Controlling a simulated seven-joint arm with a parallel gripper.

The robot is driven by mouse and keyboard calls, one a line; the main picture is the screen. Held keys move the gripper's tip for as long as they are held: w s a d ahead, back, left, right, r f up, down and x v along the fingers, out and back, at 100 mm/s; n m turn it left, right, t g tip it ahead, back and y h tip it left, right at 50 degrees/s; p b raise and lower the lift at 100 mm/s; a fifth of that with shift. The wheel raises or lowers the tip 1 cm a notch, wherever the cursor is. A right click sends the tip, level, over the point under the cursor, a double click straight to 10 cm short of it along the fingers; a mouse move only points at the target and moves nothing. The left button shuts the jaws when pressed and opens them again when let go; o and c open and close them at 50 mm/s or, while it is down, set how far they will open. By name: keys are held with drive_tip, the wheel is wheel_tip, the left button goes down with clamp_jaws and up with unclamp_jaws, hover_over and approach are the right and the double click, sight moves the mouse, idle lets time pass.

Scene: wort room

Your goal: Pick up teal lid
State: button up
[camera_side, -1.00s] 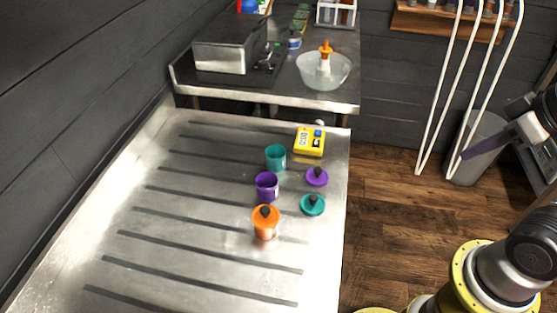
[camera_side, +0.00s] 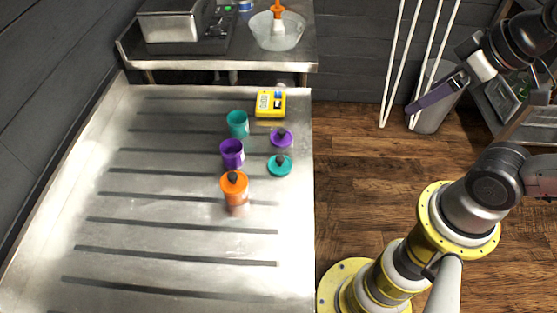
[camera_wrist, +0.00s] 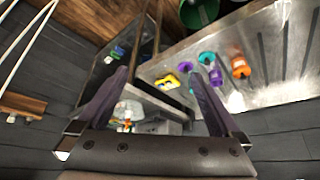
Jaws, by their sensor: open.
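The teal lid (camera_side: 279,166), a round disc with a dark knob, lies on the ribbed metal counter (camera_side: 180,215) near its right edge in the side view. A purple lid (camera_side: 281,138) lies just behind it. A teal cup (camera_side: 237,123), a purple cup (camera_side: 232,153) and an orange lidded cup (camera_side: 235,190) stand to its left. My gripper (camera_side: 412,108) is well right of the counter, above the floor and apart from the lid. In the wrist view my gripper (camera_wrist: 158,78) has its fingers spread with nothing held.
A yellow device (camera_side: 270,103) lies behind the lids. A back bench holds a clear bowl (camera_side: 277,30) with an orange-topped item and a metal box (camera_side: 177,22). The front counter is largely clear.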

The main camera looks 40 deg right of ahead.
drive_tip(key=w+a+r+n, duration=0.2)
drive_tip(key=w+r+n, duration=0.3)
drive_tip(key=n, duration=0.6)
drive_tip(key=n+g, duration=0.6)
drive_tip(key=n, duration=0.8)
hover_over(280, 159)
drive_tip(key=f, duration=1.4)
drive_tip(key=a+f, duration=0.1)
drive_tip(key=f, duration=0.6)
drive_tip(key=shift+f, duration=0.1)
drive_tip(key=shift+d+f, duration=0.25)
drive_tip(key=shift+f, duration=1.2)
drive_tip(key=shift+d+f, duration=0.2)
drive_tip(key=shift+f, duration=1.25)
